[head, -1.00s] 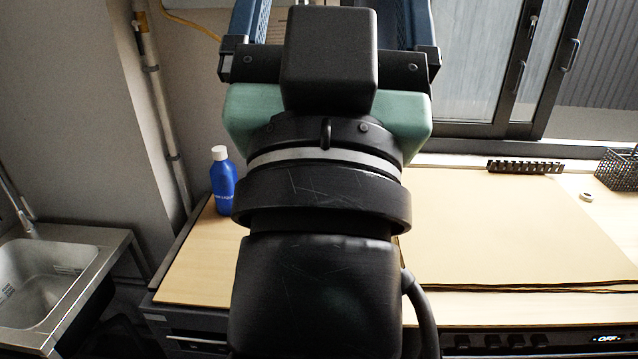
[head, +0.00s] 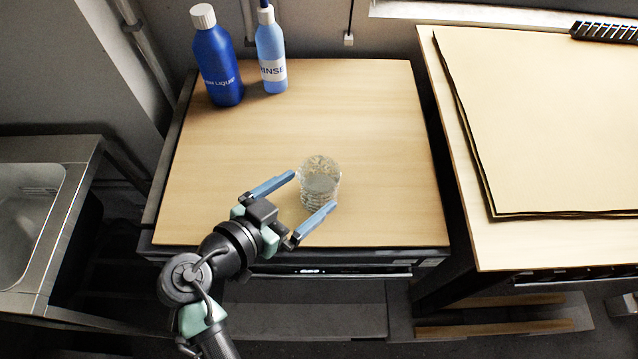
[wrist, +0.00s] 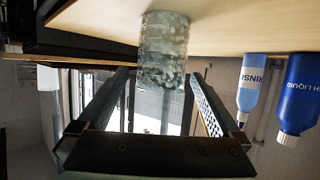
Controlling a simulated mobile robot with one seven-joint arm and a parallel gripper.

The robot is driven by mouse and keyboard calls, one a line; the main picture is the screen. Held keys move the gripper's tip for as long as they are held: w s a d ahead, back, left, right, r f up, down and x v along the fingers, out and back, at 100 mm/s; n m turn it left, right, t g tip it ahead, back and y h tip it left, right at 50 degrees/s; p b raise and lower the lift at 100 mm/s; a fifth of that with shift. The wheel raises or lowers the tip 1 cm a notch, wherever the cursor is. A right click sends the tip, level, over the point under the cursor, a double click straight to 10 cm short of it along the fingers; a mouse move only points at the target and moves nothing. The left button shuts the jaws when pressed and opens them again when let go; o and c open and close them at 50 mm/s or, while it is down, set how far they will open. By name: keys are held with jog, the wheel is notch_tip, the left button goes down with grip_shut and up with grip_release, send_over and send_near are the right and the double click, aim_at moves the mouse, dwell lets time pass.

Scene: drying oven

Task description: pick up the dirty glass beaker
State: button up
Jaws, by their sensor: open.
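The dirty glass beaker (head: 320,183) stands upright on the wooden top of the left cabinet, near its front right part. It is clear glass with whitish, cloudy marks. In the wrist view the beaker (wrist: 164,50) appears upside down, ahead of and between the two fingers. My gripper (head: 315,190) is open, with one blue finger on each side of the beaker's near side; the tips reach about as far as the glass. My gripper also shows in the wrist view (wrist: 164,78). I cannot tell whether either finger touches the glass.
A dark blue wash-liquid bottle (head: 218,62) and a lighter blue rinse bottle (head: 271,52) stand at the back left of the wooden top (head: 370,110). A metal sink (head: 25,205) is at the left. A bench with large flat sheets (head: 550,120) is at the right, across a gap.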

aim_at(330, 175)
jog(key=x, duration=0.2)
jog(key=shift+w+d+f, duration=0.1)
jog(key=shift+w+d, duration=0.1)
jog(key=shift+a+f+p+x, duration=0.1)
jog(key=shift+f+p+x, duration=0.1)
jog(key=shift+x, duration=0.8)
jog(key=shift+a+f+p+x, duration=0.1)
jog(key=shift+p+x, duration=0.05)
jog(key=shift+x, duration=0.8)
jog(key=shift+a+f+p+x, duration=0.1)
jog(key=shift+f+p+x, duration=0.1)
jog(key=shift+x, duration=0.8)
jog(key=shift+c, duration=0.3)
jog(key=c, duration=1.2)
jog(key=shift+r, duration=0.1)
jog(key=shift+c, duration=0.7)
jog(key=shift+r, duration=0.1)
